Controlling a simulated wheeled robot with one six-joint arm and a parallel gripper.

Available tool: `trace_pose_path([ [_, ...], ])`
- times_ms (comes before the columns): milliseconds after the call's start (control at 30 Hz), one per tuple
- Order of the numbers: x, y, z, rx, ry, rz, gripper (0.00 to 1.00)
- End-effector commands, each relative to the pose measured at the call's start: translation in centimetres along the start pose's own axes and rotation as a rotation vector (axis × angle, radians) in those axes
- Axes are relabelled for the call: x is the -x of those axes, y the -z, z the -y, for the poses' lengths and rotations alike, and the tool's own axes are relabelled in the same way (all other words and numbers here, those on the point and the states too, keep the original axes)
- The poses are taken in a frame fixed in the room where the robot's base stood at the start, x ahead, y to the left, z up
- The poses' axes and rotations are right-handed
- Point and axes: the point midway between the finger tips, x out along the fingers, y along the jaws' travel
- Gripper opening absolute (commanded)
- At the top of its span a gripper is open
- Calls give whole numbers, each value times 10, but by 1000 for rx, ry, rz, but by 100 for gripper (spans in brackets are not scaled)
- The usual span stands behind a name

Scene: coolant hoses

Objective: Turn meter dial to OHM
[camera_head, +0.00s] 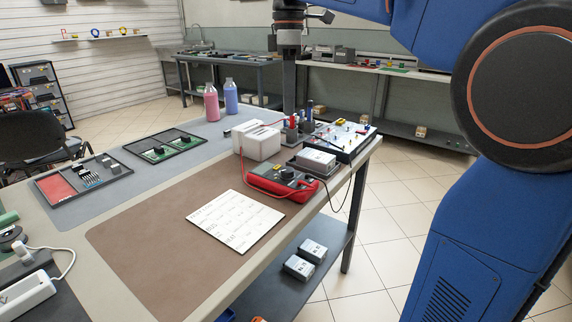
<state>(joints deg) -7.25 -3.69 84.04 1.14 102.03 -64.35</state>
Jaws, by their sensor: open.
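The meter (282,184) is red-edged with a dark face and lies on the bench near its right edge, at mid-frame. Its dial (289,174) is small and dark; I cannot read which way it points. A red lead and a black lead run near the meter. My gripper (289,98) hangs down from the top of the frame, seen nearly edge-on. It appears above and behind the meter in the picture, apart from it. Nothing shows held in it. Its fingertips are hard to separate here.
A white printed card (236,220) lies in front of the meter on a brown mat (150,244). White boxes (259,142), a grey box (316,160) and a panel with knobs (345,137) crowd behind it. Two bottles (211,104) stand farther back. The brown mat's left part is clear.

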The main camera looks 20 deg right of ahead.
Motion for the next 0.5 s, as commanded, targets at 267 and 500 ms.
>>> trace_pose_path([
  [267,-35,0,1,0,1,1,47],
  [500,-78,0,1,-1,2,1,47],
])
